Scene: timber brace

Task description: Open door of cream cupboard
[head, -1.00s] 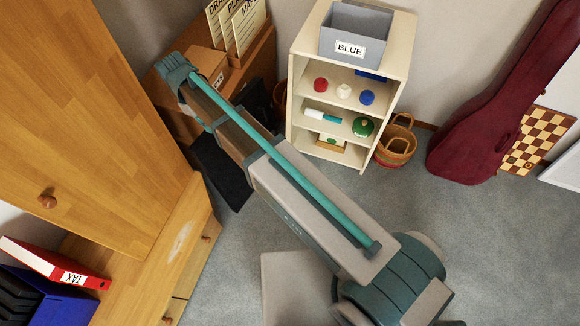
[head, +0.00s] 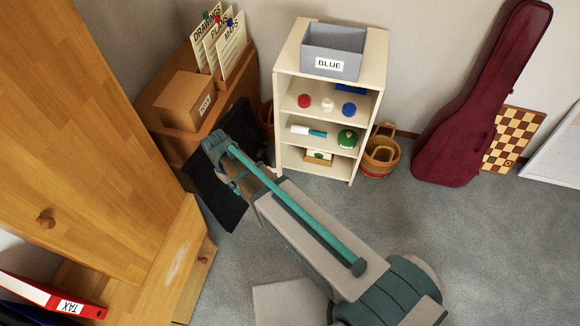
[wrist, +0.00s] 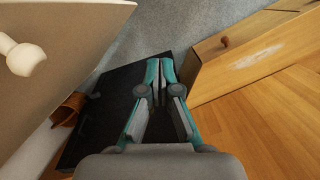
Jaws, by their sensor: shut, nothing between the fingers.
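The cream cupboard (head: 333,25) stands against the back wall in the head view, its front showing open shelves; I see no door across them. In the wrist view a cream panel (wrist: 65,55) with a round pale knob (wrist: 24,56) fills the upper left, close to the camera. I cannot tell for sure that it is the cupboard's door. My gripper (wrist: 160,66) is shut and empty, right of the panel and apart from the knob. In the head view its fingers are hidden behind my arm.
A wooden cabinet (head: 75,150) stands at the left, its lower drawers (wrist: 215,48) at the right in the wrist view. A basket (head: 381,160) and a maroon instrument case (head: 470,110) are right of the cupboard. Carpet (head: 480,235) lies clear in front.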

